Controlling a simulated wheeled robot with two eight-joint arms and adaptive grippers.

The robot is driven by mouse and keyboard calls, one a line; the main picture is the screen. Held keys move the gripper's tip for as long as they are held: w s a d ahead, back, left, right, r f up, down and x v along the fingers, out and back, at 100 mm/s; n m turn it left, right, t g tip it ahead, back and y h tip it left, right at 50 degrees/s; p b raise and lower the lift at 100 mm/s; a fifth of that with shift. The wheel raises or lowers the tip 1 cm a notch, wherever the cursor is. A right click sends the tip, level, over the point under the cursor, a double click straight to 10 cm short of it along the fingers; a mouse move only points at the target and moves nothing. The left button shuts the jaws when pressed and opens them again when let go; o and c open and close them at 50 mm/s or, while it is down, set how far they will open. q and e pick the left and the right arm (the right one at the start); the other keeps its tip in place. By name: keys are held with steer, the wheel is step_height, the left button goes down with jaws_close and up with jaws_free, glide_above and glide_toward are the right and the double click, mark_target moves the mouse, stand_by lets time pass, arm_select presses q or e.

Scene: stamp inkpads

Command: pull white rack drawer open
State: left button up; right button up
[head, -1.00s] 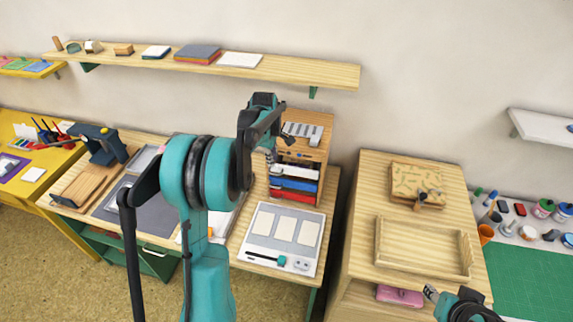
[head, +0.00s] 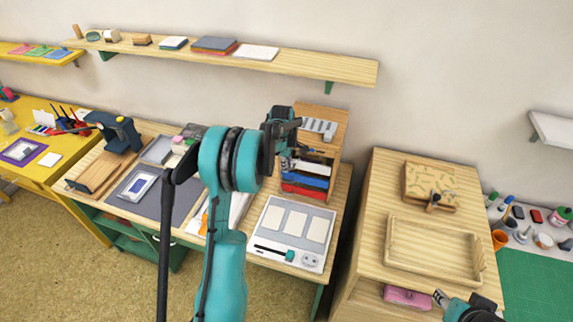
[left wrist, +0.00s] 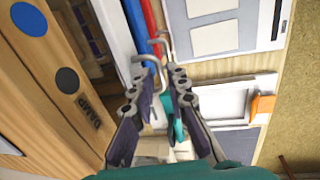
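The wooden rack (head: 334,146) stands at the back of the middle table, with stacked white (head: 313,167), blue (head: 307,180) and red (head: 303,190) drawers. My left gripper (head: 287,160) is at the rack's front left, by the white drawer.
A grey board (head: 284,248) with pale cards lies in front of the rack. A wooden cabinet with an empty tray (head: 432,262) stands to the right, past a narrow gap. A press (head: 115,132) stands at left. A shelf (head: 300,68) hangs above.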

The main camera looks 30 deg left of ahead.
arm_select(q)
jaws_close()
steer(key=shift+r, duration=0.1)
steer(key=shift+s, duration=0.15)
steer(key=s+d+b, duration=0.1)
steer(key=s+d, duration=0.1)
steer(key=s, duration=0.8)
steer(key=s+d+b, duration=0.1)
steer(key=s+d, duration=0.2)
steer(key=s, duration=0.7)
steer(key=shift+s, duration=0.35)
steer(key=shift+c, duration=1.4)
jaws_free()
steer(key=o, duration=0.3)
steer(key=shift+w, duration=0.1)
